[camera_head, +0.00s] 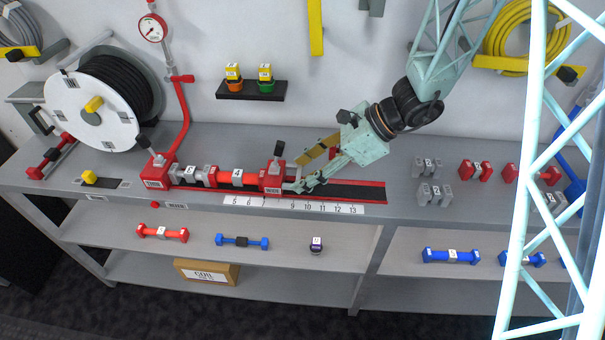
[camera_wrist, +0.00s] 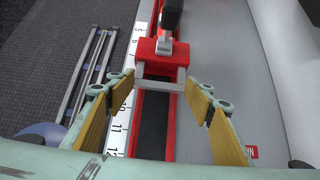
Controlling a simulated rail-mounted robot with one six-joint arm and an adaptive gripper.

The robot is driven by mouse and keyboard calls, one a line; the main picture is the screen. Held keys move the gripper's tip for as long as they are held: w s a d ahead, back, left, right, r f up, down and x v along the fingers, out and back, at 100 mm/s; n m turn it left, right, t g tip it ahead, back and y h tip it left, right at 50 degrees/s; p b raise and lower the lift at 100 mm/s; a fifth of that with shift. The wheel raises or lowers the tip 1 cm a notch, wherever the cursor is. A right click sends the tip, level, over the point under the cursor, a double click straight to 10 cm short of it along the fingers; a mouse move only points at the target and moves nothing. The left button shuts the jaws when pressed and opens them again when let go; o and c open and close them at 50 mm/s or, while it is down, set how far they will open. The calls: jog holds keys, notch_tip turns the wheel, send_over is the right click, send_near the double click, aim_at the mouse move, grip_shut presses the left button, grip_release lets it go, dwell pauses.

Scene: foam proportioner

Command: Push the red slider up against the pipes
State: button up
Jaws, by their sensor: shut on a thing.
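The red slider (camera_head: 270,180) sits on the black and red rail (camera_head: 340,190) near the 7 to 9 marks of the number strip. It has a black lever on top and also shows in the wrist view (camera_wrist: 158,66). The row of pipes, a grey one (camera_head: 195,175) and a red one (camera_head: 238,179), lies left of it, beside the red end block (camera_head: 157,173). I cannot tell whether slider and pipe touch. My gripper (camera_head: 293,173) is at the slider's right end. In the wrist view its fingers (camera_wrist: 160,86) are shut on the slider's grey end bracket.
The number strip (camera_head: 293,205) runs along the rail's front edge. The rail right of my gripper is clear. Grey and red fittings (camera_head: 428,168) stand farther right on the counter. A hose reel (camera_head: 95,105) stands at left. A red pipe with a gauge (camera_head: 152,28) rises behind the end block.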

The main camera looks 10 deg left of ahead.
jog(key=shift+a+r, duration=0.1)
jog(key=shift+a, duration=0.15)
jog(key=o, duration=0.8)
jog(key=shift+a, duration=0.1)
jog(key=o, duration=0.4)
jog(key=shift+s+a, duration=0.1)
jog(key=shift+a, duration=0.1)
jog(key=shift+c, duration=0.2)
jog(key=shift+d, duration=0.1)
jog(key=shift+d, duration=0.2)
jog(key=v, duration=1.1)
jog(key=shift+d+r, duration=0.15)
jog(key=shift+r, duration=0.1)
